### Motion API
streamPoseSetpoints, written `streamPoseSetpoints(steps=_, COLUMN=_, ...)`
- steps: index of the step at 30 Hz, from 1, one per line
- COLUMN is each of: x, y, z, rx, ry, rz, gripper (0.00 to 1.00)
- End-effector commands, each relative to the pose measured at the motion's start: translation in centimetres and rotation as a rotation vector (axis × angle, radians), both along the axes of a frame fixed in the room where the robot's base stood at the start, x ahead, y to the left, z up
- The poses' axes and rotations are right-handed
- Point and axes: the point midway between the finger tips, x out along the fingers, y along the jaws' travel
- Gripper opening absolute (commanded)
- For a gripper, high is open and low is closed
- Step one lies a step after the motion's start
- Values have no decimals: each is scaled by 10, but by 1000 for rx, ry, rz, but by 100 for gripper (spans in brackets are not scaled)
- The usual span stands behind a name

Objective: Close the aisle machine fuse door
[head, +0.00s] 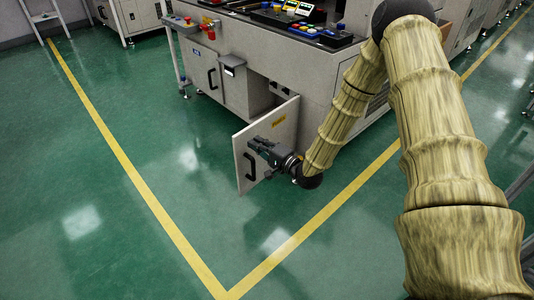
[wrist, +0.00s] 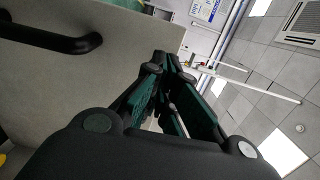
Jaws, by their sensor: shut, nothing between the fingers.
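The fuse door (head: 281,131) is a light grey panel on the near face of the aisle machine (head: 262,50). It stands swung open, out from the machine, with a dark handle (head: 250,166) on its left part and a small yellow label. My gripper (head: 254,146) is at the outer face of the door, near the handle. In the wrist view, the gripper fingers (wrist: 172,62) come together at the tips beside the door panel (wrist: 120,60), and the black handle (wrist: 45,36) is at upper left. I cannot tell whether the fingers touch the door.
A second closed door (head: 200,72) with a handle is on the machine's left face. Control panels with buttons (head: 290,20) stand on top. Green floor (head: 120,200) with yellow lines is clear at left and in front.

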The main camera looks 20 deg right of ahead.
Motion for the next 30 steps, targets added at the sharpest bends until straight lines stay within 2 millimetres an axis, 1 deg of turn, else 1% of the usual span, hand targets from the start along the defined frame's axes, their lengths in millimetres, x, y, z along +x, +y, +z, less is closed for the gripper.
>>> streamPoseSetpoints(steps=1, x=7, y=4, z=-3, rx=-2, ry=-2, rz=1, gripper=0)
streamPoseSetpoints(steps=3, x=15, y=7, z=-2, rx=-1, ry=-3, rz=1, gripper=0)
streamPoseSetpoints(steps=9, x=28, y=13, z=-1, rx=-1, ry=0, rz=0, gripper=0)
streamPoseSetpoints(steps=24, x=31, y=14, z=0, rx=0, ry=0, rz=-4, gripper=0)
streamPoseSetpoints(steps=30, x=39, y=12, z=1, rx=1, ry=0, rz=-50, gripper=0)
